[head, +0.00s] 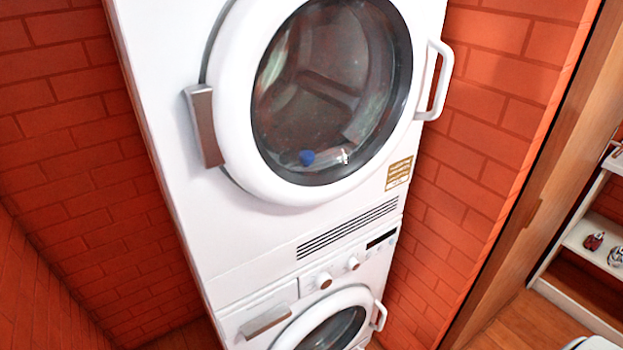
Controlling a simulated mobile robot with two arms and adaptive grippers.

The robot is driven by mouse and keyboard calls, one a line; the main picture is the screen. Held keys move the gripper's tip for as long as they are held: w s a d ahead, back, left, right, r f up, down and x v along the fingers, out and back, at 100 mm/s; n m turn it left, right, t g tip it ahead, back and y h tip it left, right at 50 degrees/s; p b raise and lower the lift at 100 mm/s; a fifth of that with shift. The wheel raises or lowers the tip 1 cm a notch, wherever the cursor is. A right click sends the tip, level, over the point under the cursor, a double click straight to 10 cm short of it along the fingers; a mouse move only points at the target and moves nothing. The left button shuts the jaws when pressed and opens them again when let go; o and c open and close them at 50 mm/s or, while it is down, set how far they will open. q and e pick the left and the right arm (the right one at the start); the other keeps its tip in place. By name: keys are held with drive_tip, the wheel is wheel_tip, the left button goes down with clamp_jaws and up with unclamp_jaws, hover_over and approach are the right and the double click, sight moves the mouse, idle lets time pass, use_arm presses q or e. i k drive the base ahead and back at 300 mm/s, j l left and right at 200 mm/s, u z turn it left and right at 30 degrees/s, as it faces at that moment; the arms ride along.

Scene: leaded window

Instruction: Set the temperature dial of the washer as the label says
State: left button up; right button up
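A white front-loading machine (215,235) fills the middle of the head view, stacked on a second one (250,305). The lower machine's panel has two round knobs, a larger one (325,281) and a smaller one (353,263). I cannot tell which is the temperature dial, nor read their settings. A small dark display (381,238) is right of them. A brown and white label (398,173) is on the upper machine, right of its door; its text is too small to read. Neither of my grippers is in view.
The upper round door (230,130) looks shut and has a white handle (436,80). The lower door (335,330) is cut off by the frame. Red brick walls (65,130) flank the stack. Shelves (580,240) with small items stand at the right.

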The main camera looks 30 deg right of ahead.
sight(353, 263)
drive_tip(key=z, duration=1.15)
